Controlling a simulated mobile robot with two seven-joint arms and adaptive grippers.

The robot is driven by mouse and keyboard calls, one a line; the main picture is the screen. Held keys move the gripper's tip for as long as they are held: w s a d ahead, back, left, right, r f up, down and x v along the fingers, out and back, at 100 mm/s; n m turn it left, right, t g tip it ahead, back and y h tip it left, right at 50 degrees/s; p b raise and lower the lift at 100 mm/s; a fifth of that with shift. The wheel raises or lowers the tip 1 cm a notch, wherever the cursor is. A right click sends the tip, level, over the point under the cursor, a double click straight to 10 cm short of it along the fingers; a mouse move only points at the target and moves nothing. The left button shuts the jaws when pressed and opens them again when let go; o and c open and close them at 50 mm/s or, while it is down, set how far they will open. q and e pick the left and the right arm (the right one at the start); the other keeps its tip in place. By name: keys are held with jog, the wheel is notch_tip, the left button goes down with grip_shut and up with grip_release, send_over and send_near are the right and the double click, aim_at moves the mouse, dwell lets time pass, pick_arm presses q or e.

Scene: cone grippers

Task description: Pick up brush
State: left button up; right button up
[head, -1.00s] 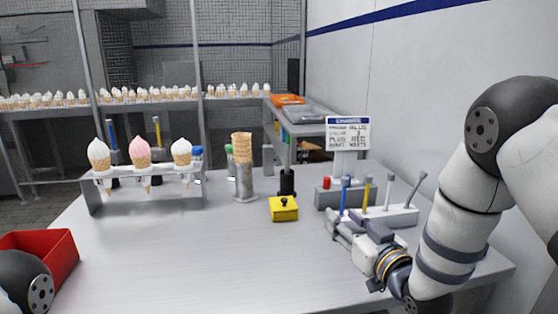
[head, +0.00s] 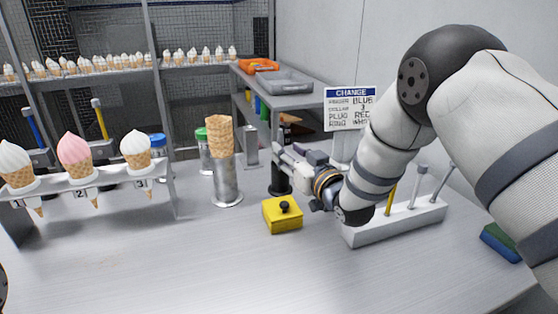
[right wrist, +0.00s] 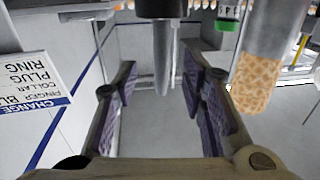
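What seems to be the brush is a grey upright handle (right wrist: 161,65) standing in a black holder (right wrist: 160,8) in the right wrist view, which looks upside down. In the head view the black holder (head: 281,184) stands behind the yellow box, its upper part hidden by my right gripper (head: 279,158). In the right wrist view my right gripper (right wrist: 160,78) is open and empty. The handle lines up between its fingertips; I cannot tell if it is inside them. My left gripper is out of view.
A yellow box (head: 282,215) sits just in front of the holder. A metal cup with stacked cones (head: 228,186) stands left of it. A white tool rack (head: 397,222) lies under my right arm. A cone stand (head: 108,188) is at left. The front table is clear.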

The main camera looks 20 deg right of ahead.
aim_at(282, 143)
jog(key=w, duration=0.3)
jog(key=w+a+r, duration=0.1)
jog(key=shift+w, duration=0.2)
jog(key=shift+r, duration=0.1)
grip_shut()
